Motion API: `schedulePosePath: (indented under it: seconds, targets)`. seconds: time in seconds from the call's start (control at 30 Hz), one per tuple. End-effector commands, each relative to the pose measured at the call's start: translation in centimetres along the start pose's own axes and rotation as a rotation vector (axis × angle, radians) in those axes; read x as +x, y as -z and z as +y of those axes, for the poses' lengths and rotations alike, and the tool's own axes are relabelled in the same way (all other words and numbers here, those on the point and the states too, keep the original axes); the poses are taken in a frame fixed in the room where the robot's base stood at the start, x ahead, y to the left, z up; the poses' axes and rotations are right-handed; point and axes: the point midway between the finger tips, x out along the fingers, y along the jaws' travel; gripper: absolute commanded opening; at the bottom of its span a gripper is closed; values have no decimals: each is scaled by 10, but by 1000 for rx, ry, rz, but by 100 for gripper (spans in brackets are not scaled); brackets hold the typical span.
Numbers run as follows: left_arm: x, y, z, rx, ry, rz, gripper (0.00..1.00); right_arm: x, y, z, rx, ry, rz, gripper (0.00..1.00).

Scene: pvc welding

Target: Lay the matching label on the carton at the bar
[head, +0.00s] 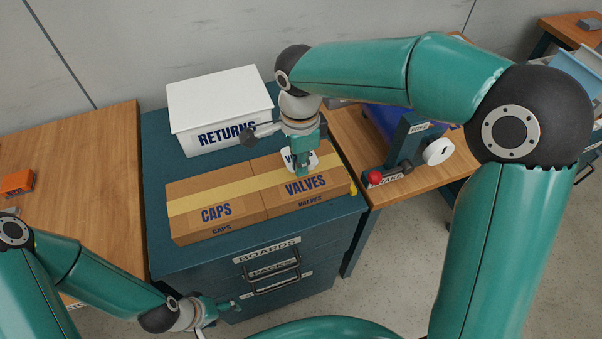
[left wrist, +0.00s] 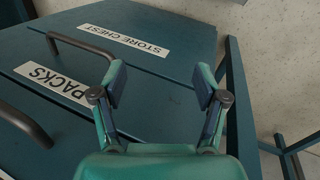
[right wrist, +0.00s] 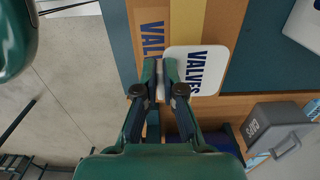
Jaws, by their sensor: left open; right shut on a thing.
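A brown carton printed CAPS (head: 240,220) and a brown carton printed VALVES (head: 325,184) lie side by side on a teal chest, with yellow tape along them. My right gripper (head: 303,170) is shut on a white label reading VALVES (head: 287,160), over the VALVES carton. The label shows largely uncovered in the right wrist view (right wrist: 208,85); whether it touches the carton is unclear. A small yellow piece (head: 353,188) shows at the VALVES carton's right end. My left gripper (head: 228,304) is open and empty by the chest's front; its spread fingers show in the left wrist view (left wrist: 162,85).
A white RETURNS box (head: 220,100) stands behind the cartons on the teal chest (head: 160,255), whose front has handled drawers. A wooden table (head: 70,170) is at left. A bench at right holds a device with a red knob (head: 375,177) and a white disc (head: 439,151).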

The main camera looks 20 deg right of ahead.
Motion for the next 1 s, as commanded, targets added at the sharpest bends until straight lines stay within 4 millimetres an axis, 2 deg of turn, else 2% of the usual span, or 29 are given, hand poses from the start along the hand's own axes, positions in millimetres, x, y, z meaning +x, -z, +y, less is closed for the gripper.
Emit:
schedulePosePath:
  seconds: [0.3,0.67,0.7,0.83,1.0]
  targets:
    - [1,0,0,0,0,0,73,39,0,1,0,-3,0,0]
    - [3,0,-1,0,0,0,73,44,0,0,1,0,-1,0]
    - [4,0,-1,0,0,0,73,44,0,0,1,0,-1,9]
    - [2,0,-1,0,0,0,73,43,0,0,1,0,-1,31]
    - [2,0,-1,0,0,0,73,43,0,0,1,0,-1,32]
